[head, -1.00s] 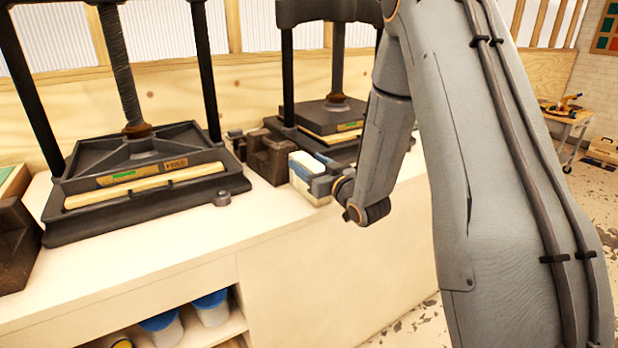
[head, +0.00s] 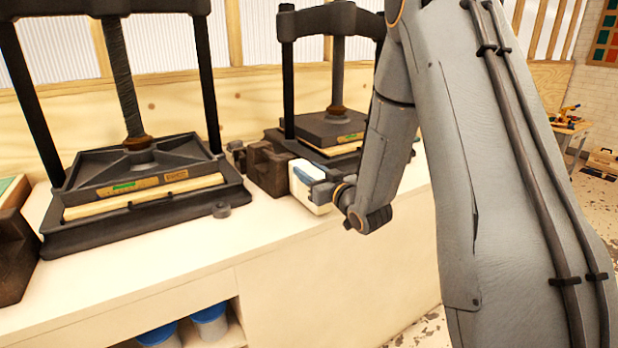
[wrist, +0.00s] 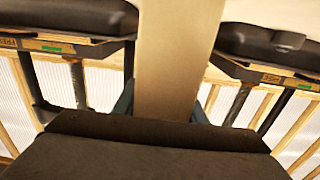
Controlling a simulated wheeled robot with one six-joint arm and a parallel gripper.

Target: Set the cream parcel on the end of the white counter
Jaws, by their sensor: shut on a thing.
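The cream parcel (head: 306,188), with a blue-grey patch on its upper side, is held in my gripper (head: 322,192) over the front part of the white counter (head: 150,265). It is in front of the right press and beside a dark block. The gripper is shut on it from the right. I cannot tell whether the parcel touches the counter. In the wrist view a cream face, seemingly the parcel (wrist: 176,60), runs between two blue-grey fingertips. A dark shape fills the bottom of that view and hides what is behind it.
A large black press (head: 140,185) stands on the counter at left and a second press (head: 325,135) behind the parcel. Dark blocks (head: 268,170) sit between them, close to the parcel. Bare counter lies along the front. Blue-lidded tubs (head: 210,322) are on a shelf below.

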